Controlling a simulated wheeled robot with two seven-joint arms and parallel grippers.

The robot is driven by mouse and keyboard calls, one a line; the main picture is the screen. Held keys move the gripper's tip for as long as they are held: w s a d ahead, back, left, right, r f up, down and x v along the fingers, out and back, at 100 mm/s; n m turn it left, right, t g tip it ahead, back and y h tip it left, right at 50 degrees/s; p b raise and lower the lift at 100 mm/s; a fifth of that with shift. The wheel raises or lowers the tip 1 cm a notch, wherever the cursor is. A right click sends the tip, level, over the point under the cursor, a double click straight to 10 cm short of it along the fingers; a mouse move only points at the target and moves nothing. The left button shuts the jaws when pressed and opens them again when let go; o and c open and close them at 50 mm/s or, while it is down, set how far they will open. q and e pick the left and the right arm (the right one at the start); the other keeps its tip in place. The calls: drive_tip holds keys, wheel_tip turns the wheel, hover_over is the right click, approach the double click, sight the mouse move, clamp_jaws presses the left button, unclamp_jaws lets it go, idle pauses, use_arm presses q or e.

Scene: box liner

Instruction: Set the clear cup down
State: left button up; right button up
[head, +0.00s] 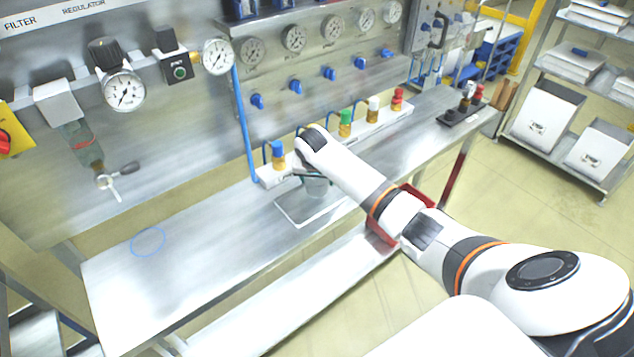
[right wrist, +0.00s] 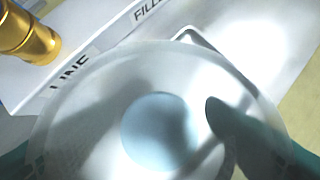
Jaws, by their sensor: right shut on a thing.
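The clear cup (head: 316,188) is in my right gripper (head: 313,175), over or on a pale square plate (head: 290,212) on the steel bench. I cannot tell whether its base touches the plate. In the right wrist view the round, see-through cup (right wrist: 100,115) fills most of the picture, seen from above, with dark fingers at its sides. A blue ring outline (head: 148,241) is marked on the bare bench at the left, well apart from the cup. My left gripper is not in view.
A white rack (head: 270,178) with coloured-cap brass fittings runs along the bench behind the cup. A blue hose (head: 243,125) hangs at its left end. A red bin (head: 381,236) sits below the bench edge. The left part of the bench (head: 200,250) is clear.

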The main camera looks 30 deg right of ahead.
drive_tip(key=shift+f, duration=1.2)
drive_tip(key=o, duration=1.1)
drive_tip(key=shift+f, duration=0.1)
drive_tip(key=b+v, duration=0.1)
drive_tip(key=v, duration=1.1)
